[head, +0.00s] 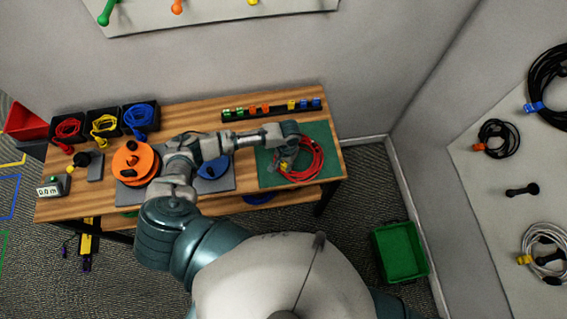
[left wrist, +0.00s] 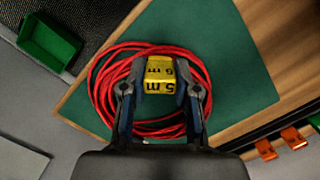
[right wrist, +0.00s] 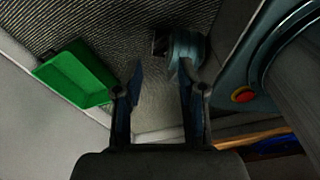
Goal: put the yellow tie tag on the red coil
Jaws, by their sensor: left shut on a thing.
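The red coil (head: 304,171) lies on the green mat at the right end of the workbench. My left gripper (head: 287,164) is over the left part of the coil. In the left wrist view the gripper (left wrist: 160,90) is shut on the yellow tie tag (left wrist: 158,76), marked "5 m", with a finger on each side. The tag is over the red coil (left wrist: 104,82); I cannot tell whether it touches the cable. My right gripper (right wrist: 158,85) shows only in the right wrist view, open and empty above the floor.
A rack of coloured tags (head: 272,109) runs along the bench's back edge. Bins with red, yellow and blue cables (head: 103,123) and an orange reel (head: 135,163) are at the left. A green crate (head: 400,250) stands on the floor at the right.

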